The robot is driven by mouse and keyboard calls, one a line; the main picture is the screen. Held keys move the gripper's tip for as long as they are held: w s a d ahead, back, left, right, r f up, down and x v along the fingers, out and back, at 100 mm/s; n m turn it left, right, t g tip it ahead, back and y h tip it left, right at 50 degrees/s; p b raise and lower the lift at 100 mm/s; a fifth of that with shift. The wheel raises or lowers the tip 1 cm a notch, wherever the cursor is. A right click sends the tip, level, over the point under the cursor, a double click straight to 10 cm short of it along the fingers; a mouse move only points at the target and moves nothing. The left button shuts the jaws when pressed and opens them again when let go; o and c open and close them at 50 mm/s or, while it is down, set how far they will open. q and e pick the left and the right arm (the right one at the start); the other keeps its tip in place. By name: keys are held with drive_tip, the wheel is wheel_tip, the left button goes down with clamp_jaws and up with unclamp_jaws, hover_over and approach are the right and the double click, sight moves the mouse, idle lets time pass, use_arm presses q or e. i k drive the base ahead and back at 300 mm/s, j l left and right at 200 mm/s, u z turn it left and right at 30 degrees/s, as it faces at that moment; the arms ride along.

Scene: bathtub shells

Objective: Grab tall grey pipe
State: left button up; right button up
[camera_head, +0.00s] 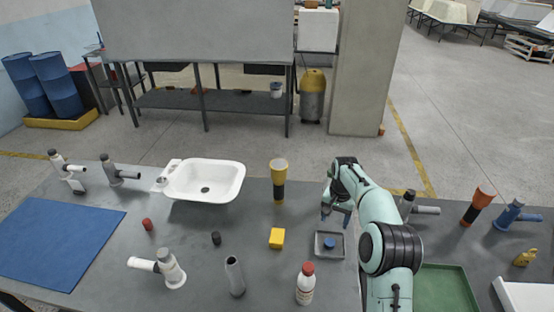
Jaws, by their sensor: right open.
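A tall grey pipe (235,277), a hollow tube with an open dark top, stands near the front of the grey table, leaning slightly in the picture. My right gripper (336,217) is open and empty, pointing down just behind a small grey tray, well to the right of and farther back than the pipe. Part of the gripper is hidden by its own arm. My left gripper is not in view.
A white bottle with a red cap (306,283) and a yellow block (277,238) stand to the right of the pipe. A white tap (162,267) is to its left and a small black cap (216,238) behind it. A white basin (228,190) is farther back.

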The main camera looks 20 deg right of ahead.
sight(237, 287)
drive_tip(key=k, duration=1.5)
